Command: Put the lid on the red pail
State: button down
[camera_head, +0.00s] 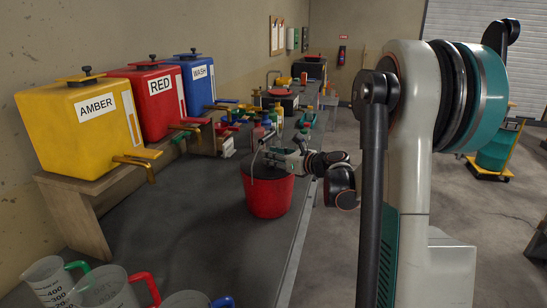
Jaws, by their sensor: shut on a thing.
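The red pail (268,197) stands upright on the dark bench top, near its right edge. A thin bail handle (257,146) rises at the upper left of its rim. My gripper (274,158) is small in view, low over the pail's mouth, reaching in from the right. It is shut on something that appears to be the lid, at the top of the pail. The fingers and the lid's outline are too small and dark to make out. I cannot tell whether the lid touches the rim all round.
Yellow AMBER (70,135), red RED (140,112) and blue WASH (192,85) tanks with taps stand on a wooden shelf (85,222) at the left. Measuring jugs (105,288) stand at the front left. Bottles (270,123) crowd behind the pail. The bench in front of it is clear.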

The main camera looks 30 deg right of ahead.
dwell(0.8)
jog(key=c, duration=1.3)
grip_release()
jog(key=v, duration=1.2)
jog(key=shift+s, duration=0.1)
